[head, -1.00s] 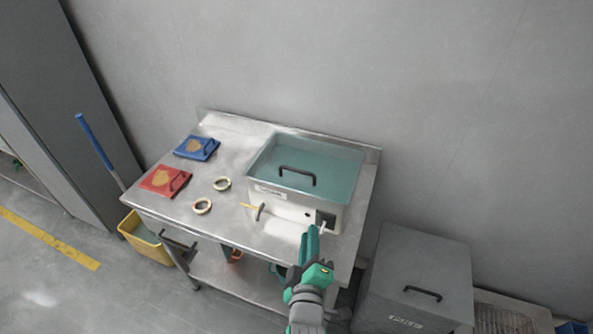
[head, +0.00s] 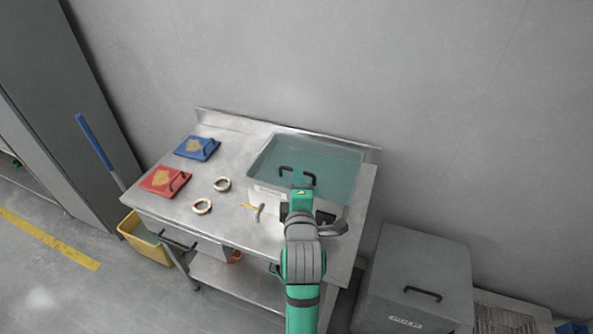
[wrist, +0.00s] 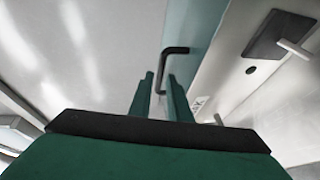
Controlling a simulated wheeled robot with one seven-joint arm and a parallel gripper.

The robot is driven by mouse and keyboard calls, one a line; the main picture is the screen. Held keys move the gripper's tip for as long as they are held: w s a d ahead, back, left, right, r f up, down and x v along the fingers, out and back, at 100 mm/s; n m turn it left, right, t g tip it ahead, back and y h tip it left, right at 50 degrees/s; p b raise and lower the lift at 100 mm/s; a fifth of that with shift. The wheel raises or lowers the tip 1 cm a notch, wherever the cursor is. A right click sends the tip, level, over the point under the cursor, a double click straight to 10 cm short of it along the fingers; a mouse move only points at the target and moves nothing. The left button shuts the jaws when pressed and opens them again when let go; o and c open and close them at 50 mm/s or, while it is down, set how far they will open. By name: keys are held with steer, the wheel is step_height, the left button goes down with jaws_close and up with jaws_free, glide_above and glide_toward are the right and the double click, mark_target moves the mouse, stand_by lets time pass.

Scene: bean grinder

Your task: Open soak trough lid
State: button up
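The soak trough (head: 268,198) is a pale box on the steel table, with a see-through teal lid (head: 335,165) lying shut on it. The lid's black handle (head: 284,169) is partly hidden behind my gripper (head: 299,178) in the head view. In the wrist view, the handle (wrist: 176,50) shows just ahead of my gripper (wrist: 163,80), its bar running down into the gap between the two green fingers. The fingers are apart. I cannot tell whether either touches the handle.
A small lever with a yellow tip (head: 258,211) stands before the trough. A grey lidded box (head: 418,265) stands right of the table. Wall behind.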

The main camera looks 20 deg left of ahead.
steer(key=shift+x, duration=2.3)
jaws_close()
steer(key=shift+r, duration=0.1)
